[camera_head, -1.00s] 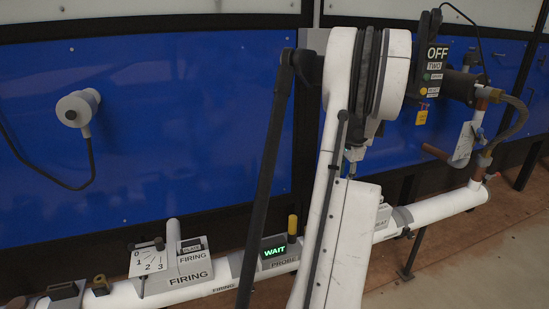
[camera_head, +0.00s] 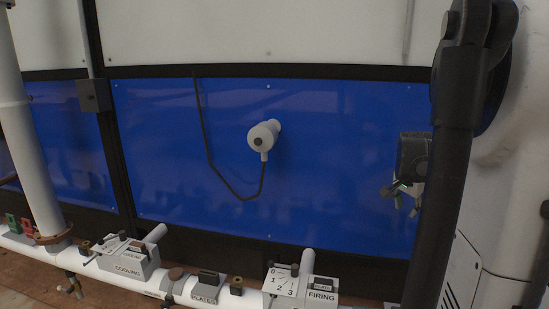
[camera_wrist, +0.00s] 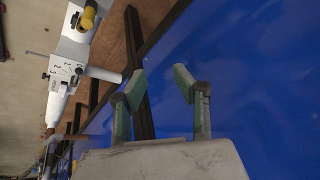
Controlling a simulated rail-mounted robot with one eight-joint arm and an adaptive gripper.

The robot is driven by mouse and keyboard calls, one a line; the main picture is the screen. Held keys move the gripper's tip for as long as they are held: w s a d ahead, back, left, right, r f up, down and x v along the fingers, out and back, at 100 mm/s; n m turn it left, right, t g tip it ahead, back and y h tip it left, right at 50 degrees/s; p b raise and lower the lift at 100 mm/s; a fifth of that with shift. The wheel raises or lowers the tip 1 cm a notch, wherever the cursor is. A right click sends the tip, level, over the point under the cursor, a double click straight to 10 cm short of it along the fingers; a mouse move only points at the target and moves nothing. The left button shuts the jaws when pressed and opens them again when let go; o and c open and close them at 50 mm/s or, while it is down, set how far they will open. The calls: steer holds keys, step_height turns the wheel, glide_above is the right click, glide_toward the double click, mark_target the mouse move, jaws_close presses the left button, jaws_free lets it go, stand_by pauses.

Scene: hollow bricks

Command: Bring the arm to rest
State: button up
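My gripper (camera_head: 404,200) hangs at the right of the head view, in front of the blue wall panel and partly behind my dark arm link. In the wrist view my gripper (camera_wrist: 160,84) shows two green-padded fingers apart, with nothing between them. Beyond the fingers are the blue panel and dark frame bars. I see no contact with the pipe or the panel.
A white pipe carries the FIRING box (camera_head: 303,288), COOLING box (camera_head: 130,265) and PLATE block (camera_head: 206,288). A round white fitting (camera_head: 262,136) with a black cable juts from the blue panel (camera_head: 330,190). A vertical white pipe (camera_head: 28,140) stands at left.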

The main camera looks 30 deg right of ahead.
steer(key=w+a+r+n+t+p, duration=0.1)
steer(key=w+a+r+n, duration=0.2)
steer(key=a, duration=0.5)
steer(key=w+a+r+n+t, duration=0.1)
steer(key=w+a+r+n, duration=0.2)
steer(key=a, duration=0.5)
steer(key=w+a+r+n+t+p, duration=0.15)
steer(key=w+a, duration=0.25)
steer(key=a, duration=0.5)
steer(key=s+a+f+n+t+y, duration=0.1)
steer(key=s+a+f+n, duration=0.3)
steer(key=a, duration=0.6)
steer(key=s+a+r+n+y, duration=0.1)
steer(key=s+a+n+y, duration=0.3)
steer(key=a, duration=0.6)
steer(key=s+a+f+n+t+h, duration=0.1)
steer(key=s+a+f+n, duration=0.1)
steer(key=s+a, duration=0.55)
step_height(320, 180, down, 8)
steer(key=w+a+b, duration=0.1)
steer(key=a+b, duration=0.1)
steer(key=b, duration=0.5)
steer(key=shift+w+r+y, duration=0.25)
steer(key=shift+w+y, duration=0.05)
steer(key=shift+w, duration=0.05)
steer(key=shift+n, duration=0.25)
